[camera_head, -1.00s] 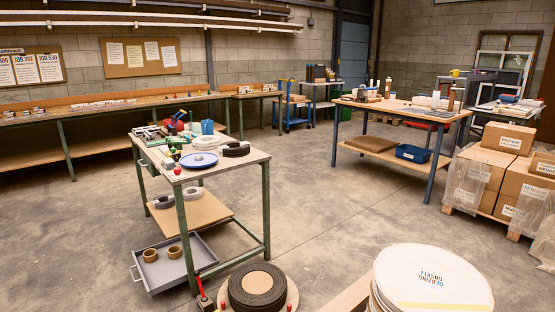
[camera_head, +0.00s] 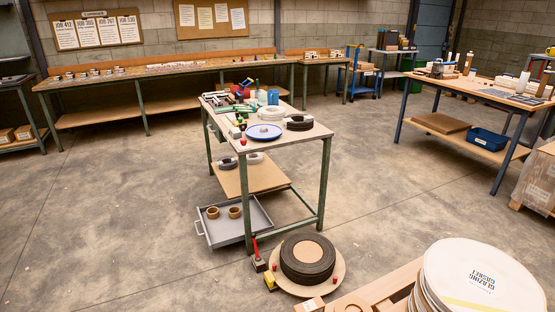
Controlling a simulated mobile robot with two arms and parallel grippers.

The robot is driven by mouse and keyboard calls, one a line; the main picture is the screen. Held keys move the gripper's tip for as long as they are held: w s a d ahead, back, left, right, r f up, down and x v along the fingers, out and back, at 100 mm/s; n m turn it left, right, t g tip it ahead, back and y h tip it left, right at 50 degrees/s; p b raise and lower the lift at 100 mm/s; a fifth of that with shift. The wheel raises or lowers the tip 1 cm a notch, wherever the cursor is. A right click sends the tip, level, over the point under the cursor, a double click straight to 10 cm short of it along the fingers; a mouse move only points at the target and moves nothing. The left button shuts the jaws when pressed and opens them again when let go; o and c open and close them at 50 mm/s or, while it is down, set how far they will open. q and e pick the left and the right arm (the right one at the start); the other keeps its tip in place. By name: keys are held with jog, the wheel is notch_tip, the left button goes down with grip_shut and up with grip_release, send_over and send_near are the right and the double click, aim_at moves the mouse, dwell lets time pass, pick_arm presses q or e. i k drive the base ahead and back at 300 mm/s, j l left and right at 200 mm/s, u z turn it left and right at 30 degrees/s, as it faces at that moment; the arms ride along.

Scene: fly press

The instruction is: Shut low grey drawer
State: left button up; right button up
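The low grey drawer (camera_head: 232,235) is at the bottom of the green-legged workbench (camera_head: 243,190). It is pulled out towards the left, with its handle (camera_head: 198,229) on its left side. Two brown rolls (camera_head: 224,212) sit in it. Its right part is under the bench's brown lower shelf. Neither of my grippers shows in the head view.
A black coil on a round board (camera_head: 307,262) lies on the floor right of the drawer, with a red-handled tool (camera_head: 257,255) beside it. A stack of white discs (camera_head: 480,278) is at front right. The concrete floor left of the drawer is clear.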

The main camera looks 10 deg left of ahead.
aim_at(223, 231)
jog(key=i+j+u, duration=0.25)
jog(key=j, duration=0.25)
jog(key=i+j+u, duration=0.25)
jog(key=j, duration=0.25)
jog(key=i+j+u, duration=0.25)
jog(key=i+j+z, duration=0.1)
jog(key=z, duration=0.25)
jog(key=i+j+z, duration=0.2)
jog(key=z, duration=0.15)
